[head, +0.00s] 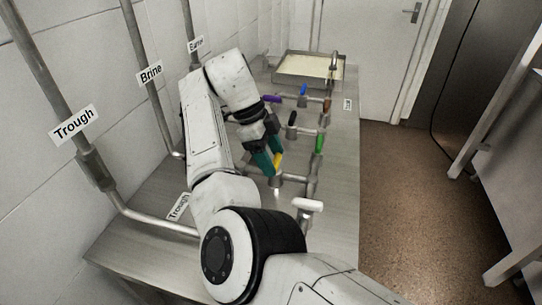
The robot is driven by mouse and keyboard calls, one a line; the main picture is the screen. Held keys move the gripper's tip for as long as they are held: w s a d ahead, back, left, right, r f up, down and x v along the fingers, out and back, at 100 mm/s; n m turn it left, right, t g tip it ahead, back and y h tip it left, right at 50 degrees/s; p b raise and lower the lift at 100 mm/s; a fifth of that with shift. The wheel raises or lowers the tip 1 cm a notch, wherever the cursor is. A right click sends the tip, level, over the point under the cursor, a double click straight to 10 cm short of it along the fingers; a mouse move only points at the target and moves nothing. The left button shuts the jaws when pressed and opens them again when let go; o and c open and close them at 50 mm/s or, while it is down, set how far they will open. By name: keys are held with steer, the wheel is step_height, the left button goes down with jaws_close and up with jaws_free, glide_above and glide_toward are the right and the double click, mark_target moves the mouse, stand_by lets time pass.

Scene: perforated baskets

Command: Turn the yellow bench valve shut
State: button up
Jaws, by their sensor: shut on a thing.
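The yellow bench valve (278,159) is a small yellow lever on the metal pipework, near the middle of the bench. My gripper (270,169) has teal fingers and reaches down to it from the upper left. The fingers are shut on the yellow handle, and they hide part of it. The valve body sits on the pipe just below the fingertips. The lever's exact angle to its pipe is hard to tell.
Nearby are a green handle (320,142), a black handle (292,118), a purple handle (272,98), a blue handle (304,89) and a white handle (307,205). A tray (277,78) of pale liquid stands at the back. Labelled wall pipes run along the left.

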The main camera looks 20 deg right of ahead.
stand_by(0.5)
steer(key=o, duration=1)
steer(key=shift+o, duration=0.2)
steer(key=p+v, duration=0.2)
steer(key=v, duration=0.9)
steer(key=shift+d, duration=0.1)
